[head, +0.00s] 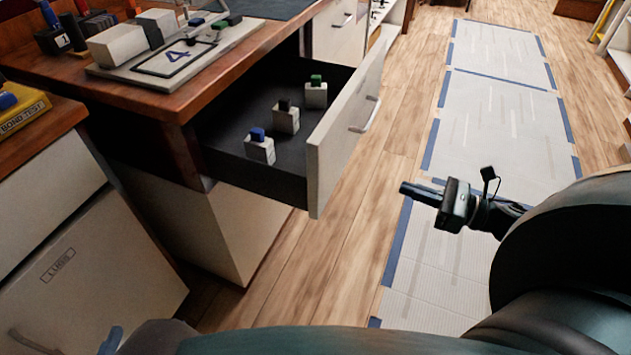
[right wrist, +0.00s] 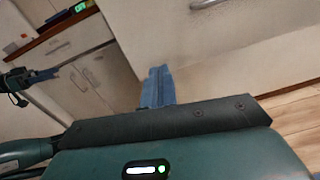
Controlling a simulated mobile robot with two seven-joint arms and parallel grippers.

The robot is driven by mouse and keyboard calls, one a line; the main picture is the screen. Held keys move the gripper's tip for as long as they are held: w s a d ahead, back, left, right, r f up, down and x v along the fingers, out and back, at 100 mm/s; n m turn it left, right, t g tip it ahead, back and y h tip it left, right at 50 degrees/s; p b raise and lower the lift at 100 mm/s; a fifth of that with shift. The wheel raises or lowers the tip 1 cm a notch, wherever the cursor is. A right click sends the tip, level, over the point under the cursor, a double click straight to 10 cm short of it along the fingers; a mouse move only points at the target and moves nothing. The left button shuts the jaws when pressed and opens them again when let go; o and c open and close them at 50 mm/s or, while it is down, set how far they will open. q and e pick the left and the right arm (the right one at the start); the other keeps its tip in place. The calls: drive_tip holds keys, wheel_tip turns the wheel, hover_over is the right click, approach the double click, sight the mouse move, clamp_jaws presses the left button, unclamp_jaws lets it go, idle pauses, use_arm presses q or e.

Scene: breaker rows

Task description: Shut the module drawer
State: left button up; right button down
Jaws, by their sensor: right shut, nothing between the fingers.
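The module drawer (head: 322,155) is pulled out from under the wooden counter, in the head view. Its pale front with a bar handle (head: 366,115) faces right. Several pale modules with blue, black and green tops, such as the blue-topped one (head: 260,150), stand inside. My right gripper (head: 408,189) is shut and empty, to the right of the drawer front and apart from it. Its closed fingers (right wrist: 157,88) show before a large pale panel in the right wrist view. My left gripper (head: 110,341) shows only a blue finger tip at the bottom left, the rest hidden by my arm.
The counter (head: 165,93) carries a tray marked 4 and small parts. A cabinet with a label plate (head: 58,265) stands at the left, with a yellow bond-test box (head: 22,112) on top. Blue-edged floor mats (head: 495,130) and wooden floor lie open at the right.

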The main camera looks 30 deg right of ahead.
sight(245, 141)
use_arm(q)
drive_tip(key=shift+w+f+b, duration=0.1)
drive_tip(key=shift+f+b, duration=0.45)
drive_tip(key=shift+f, duration=0.1)
use_arm(e)
drive_tip(key=shift+n+g+y, duration=0.3)
drive_tip(key=shift+n+y, duration=0.1)
drive_tip(key=shift+n, duration=0.5)
drive_tip(key=x, duration=1.4)
drive_tip(key=shift+w, duration=0.2)
